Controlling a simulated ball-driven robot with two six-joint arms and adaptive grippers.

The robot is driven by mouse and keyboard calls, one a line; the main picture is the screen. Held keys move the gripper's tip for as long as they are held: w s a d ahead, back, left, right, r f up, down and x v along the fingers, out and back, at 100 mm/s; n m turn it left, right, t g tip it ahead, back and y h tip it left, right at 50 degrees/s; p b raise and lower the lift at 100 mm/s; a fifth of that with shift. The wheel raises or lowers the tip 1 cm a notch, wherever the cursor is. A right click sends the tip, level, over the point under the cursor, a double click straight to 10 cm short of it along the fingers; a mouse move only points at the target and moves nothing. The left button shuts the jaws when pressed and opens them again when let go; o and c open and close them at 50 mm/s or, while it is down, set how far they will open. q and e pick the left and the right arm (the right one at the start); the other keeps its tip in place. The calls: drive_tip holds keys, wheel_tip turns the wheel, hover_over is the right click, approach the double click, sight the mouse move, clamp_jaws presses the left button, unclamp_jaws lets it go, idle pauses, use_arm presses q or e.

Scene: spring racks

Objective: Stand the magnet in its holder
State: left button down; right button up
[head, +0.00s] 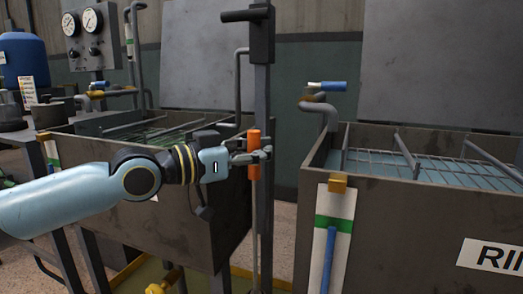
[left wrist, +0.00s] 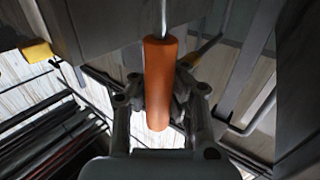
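The magnet, a thin rod with an orange handle (head: 254,173), stands upright in the head view in front of a dark vertical post (head: 262,90). My left gripper (head: 252,157) reaches in from the left with its fingers around the handle, shut on it. In the left wrist view the orange handle (left wrist: 158,85) lies between the two fingers (left wrist: 160,100), with the grey rod running on past it. The lower end of the rod is hard to make out. I cannot tell which part is the magnet's holder. My right gripper is out of view.
A tank (head: 215,215) stands behind my left arm, and a rinse tank (head: 420,215) with a wire rack (head: 440,171) stands at the right. A narrow gap lies between the tanks.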

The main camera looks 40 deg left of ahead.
use_arm(q)
wheel_tip(320, 180, down, 3)
drive_tip(key=shift+r+b, duration=0.2)
drive_tip(key=shift+b, duration=0.75)
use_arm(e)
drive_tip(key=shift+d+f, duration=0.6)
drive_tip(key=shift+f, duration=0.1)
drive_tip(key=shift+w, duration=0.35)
use_arm(q)
drive_tip(key=shift+f+b, duration=2.05)
drive_tip(key=shift+f, duration=0.5)
drive_tip(key=c, duration=1.4)
unclamp_jaws()
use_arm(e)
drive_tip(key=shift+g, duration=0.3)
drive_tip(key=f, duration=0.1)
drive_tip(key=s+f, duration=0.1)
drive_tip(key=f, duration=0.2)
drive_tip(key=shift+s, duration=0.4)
